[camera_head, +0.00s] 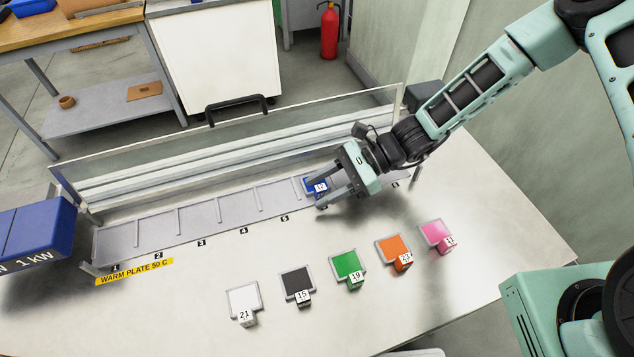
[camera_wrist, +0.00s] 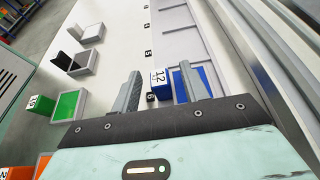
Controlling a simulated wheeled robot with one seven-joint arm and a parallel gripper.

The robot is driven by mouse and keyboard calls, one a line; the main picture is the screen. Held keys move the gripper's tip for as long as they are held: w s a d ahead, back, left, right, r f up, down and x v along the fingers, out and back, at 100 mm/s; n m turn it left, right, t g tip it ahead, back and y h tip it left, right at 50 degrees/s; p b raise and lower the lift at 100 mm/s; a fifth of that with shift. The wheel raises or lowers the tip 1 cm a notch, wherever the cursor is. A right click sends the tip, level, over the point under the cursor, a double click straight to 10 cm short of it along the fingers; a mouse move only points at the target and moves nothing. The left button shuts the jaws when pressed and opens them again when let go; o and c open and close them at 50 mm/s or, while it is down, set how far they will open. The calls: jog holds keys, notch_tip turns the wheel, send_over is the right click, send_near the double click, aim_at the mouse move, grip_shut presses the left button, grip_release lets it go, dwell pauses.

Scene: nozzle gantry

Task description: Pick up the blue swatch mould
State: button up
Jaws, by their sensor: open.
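The blue swatch mould (camera_head: 310,183) lies in a slot near the right end of the warm plate (camera_head: 190,221), by the slot label 6. Its block carries the number 12 and faces the front edge of the plate. My gripper (camera_head: 314,194) is open, with its fingers reaching over the mould. In the wrist view, my gripper (camera_wrist: 160,88) has its two fingers on either side of the numbered block (camera_wrist: 158,84). Part of the mould's blue face (camera_wrist: 206,78) shows beyond the right finger, which hides some of it. I cannot tell whether the fingers touch the mould.
White (camera_head: 243,298), black (camera_head: 297,283), green (camera_head: 346,264), orange (camera_head: 391,248) and pink (camera_head: 435,234) moulds stand in a row on the table in front. A clear upright panel (camera_head: 240,122) runs behind the plate. A blue box (camera_head: 35,232) stands at the left end.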

grip_shut()
